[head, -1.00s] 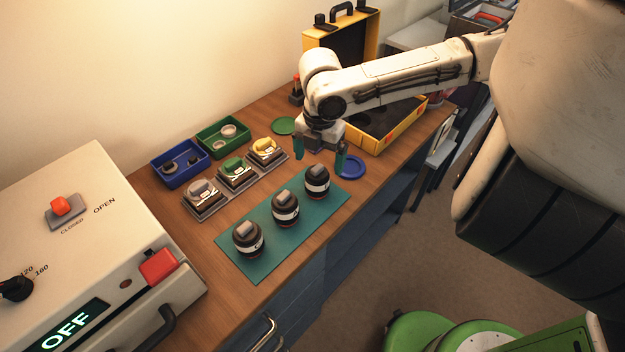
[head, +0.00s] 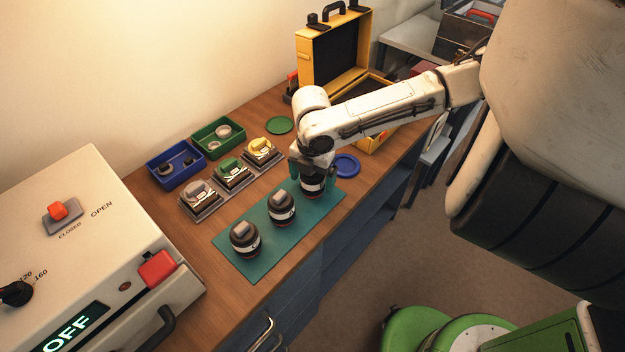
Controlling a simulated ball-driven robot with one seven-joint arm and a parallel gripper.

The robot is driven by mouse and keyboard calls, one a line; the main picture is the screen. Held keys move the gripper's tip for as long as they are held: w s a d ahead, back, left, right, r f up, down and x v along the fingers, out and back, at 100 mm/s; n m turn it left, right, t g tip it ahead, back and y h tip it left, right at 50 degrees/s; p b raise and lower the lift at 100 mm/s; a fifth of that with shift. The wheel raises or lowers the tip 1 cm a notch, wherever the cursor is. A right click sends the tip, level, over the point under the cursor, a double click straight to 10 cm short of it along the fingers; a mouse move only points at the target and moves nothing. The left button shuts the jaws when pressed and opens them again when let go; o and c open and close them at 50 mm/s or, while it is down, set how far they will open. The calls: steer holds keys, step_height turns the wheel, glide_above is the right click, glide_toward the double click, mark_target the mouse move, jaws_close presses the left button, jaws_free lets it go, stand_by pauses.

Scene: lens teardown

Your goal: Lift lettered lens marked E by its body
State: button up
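Three dark lenses with white bands and grey tops stand upright in a row on a teal mat (head: 262,266). They are the near-left lens (head: 244,240), the middle lens (head: 281,209) and the far-right lens (head: 312,187). The letters on their bands are too small to read surely, so I cannot tell which is E. My gripper (head: 313,177) is down over the far-right lens, its teal fingers on either side of the body. The gripper hides the lens top. I cannot tell whether the fingers touch it. The lens appears still on the mat.
Behind the mat are several small lettered stands (head: 232,175), a blue bin (head: 176,178) and a green bin (head: 217,151). A blue disc (head: 346,165) lies close right of my gripper. An open yellow case (head: 310,70) stands behind; a large white machine (head: 110,225) is at left.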

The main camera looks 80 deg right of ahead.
steer(key=c, duration=1)
steer(key=shift+o, duration=0.2)
steer(key=shift+r, duration=0.1)
